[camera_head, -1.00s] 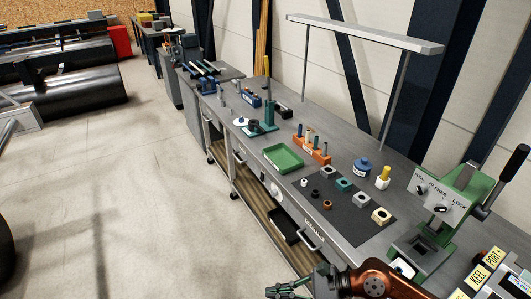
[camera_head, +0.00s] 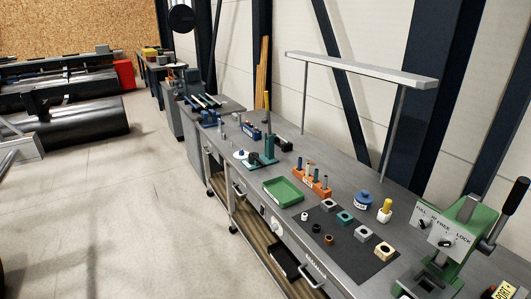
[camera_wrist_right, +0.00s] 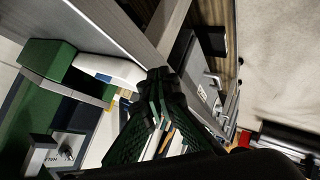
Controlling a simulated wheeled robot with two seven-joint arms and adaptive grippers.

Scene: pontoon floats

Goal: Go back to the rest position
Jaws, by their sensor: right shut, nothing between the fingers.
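My right gripper (camera_wrist_right: 158,82) shows in the right wrist view, with its dark fingertips together and nothing between them. It hangs in free space in front of the workbench's edge, apart from the bench as far as I can tell. Neither gripper shows in the head view. The grey workbench (camera_head: 345,262) runs from the lower right to the far middle. The green lever press (camera_head: 462,235) stands on it at the right, and a green and white fixture (camera_wrist_right: 45,75) shows at the left of the wrist view.
A green tray (camera_head: 283,189), an orange rack (camera_head: 315,187) and a dark mat (camera_head: 327,222) with several small blocks lie on the bench. A lamp frame (camera_head: 360,68) stands over it. The concrete floor (camera_head: 110,215) on the left is clear. Black rollers lie beyond.

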